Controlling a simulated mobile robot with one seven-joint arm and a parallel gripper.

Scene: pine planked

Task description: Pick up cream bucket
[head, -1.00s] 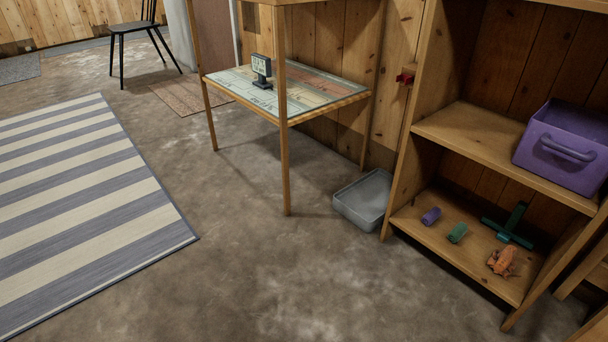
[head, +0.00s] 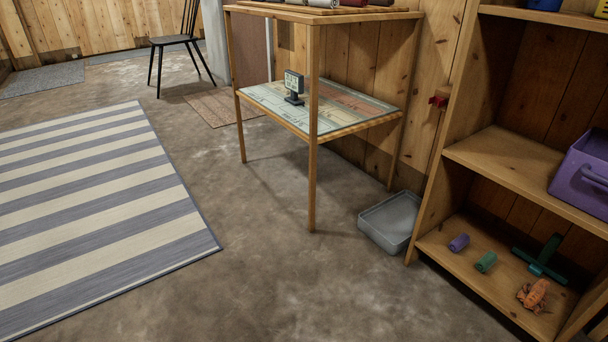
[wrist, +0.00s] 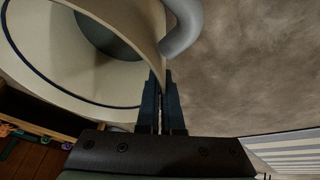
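The cream bucket (wrist: 130,25) fills the upper left of the wrist view, close to the camera. It is pale with a dark blue line around it and a dark grey-green area inside. A thick grey curved piece (wrist: 184,28), which looks like its handle, shows to its right. My gripper (wrist: 160,76) has its two dark fingers close together at the bucket's edge, with the thin wall running in between them. The fingers look shut on that wall. Neither the bucket nor my gripper shows in the head view.
A wooden shelf unit (head: 510,165) at right holds a purple bin (head: 585,178) and small toys. A grey tray (head: 392,222) lies on the floor beside it. A two-level table (head: 314,130) and a chair (head: 174,41) stand behind. Open floor lies in front, with a striped rug (head: 95,205) at left.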

